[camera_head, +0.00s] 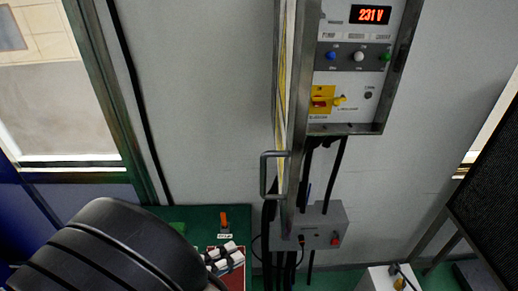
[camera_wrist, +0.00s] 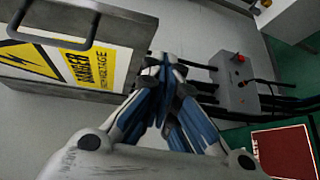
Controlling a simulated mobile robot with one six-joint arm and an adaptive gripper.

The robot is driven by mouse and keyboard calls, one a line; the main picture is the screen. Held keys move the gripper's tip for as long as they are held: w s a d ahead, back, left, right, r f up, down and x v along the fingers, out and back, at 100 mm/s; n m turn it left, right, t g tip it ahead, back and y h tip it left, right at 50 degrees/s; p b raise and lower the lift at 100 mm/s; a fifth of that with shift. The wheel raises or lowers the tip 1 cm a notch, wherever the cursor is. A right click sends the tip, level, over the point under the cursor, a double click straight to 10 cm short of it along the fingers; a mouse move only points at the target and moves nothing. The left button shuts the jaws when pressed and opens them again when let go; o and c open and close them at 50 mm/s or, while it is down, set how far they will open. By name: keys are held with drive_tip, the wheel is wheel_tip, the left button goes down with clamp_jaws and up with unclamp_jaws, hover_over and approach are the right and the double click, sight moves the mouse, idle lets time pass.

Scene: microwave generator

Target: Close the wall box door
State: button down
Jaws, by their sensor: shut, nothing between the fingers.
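The wall box (camera_head: 350,75) hangs on the grey wall in the head view, its control panel with a red 231V display exposed. Its door (camera_head: 285,95) stands open, seen nearly edge-on at the box's left side. A grey bar handle (camera_head: 265,175) sticks out to the left near the door's lower end. In the wrist view the door (camera_wrist: 125,30) fills the upper left, with a yellow high-voltage sign and the handle (camera_wrist: 60,15) at the top. My gripper (camera_wrist: 164,65) is shut and empty, its fingertips just right of the door's edge in the picture; contact cannot be told.
A small grey box (camera_head: 318,228) with a red button sits below the wall box, also in the wrist view (camera_wrist: 235,82). Black cables hang between them. A green surface (camera_head: 195,215) with a red panel lies lower left. A dark mesh panel (camera_head: 490,190) stands right.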

drive_tip(key=w+d+n+t+p, duration=0.1)
drive_tip(key=w+d+t+p, duration=0.1)
drive_tip(key=w+d, duration=0.3)
drive_tip(key=d+t, duration=0.1)
drive_tip(key=d, duration=0.1)
drive_tip(key=shift+d+p, duration=0.35)
idle(0.6)
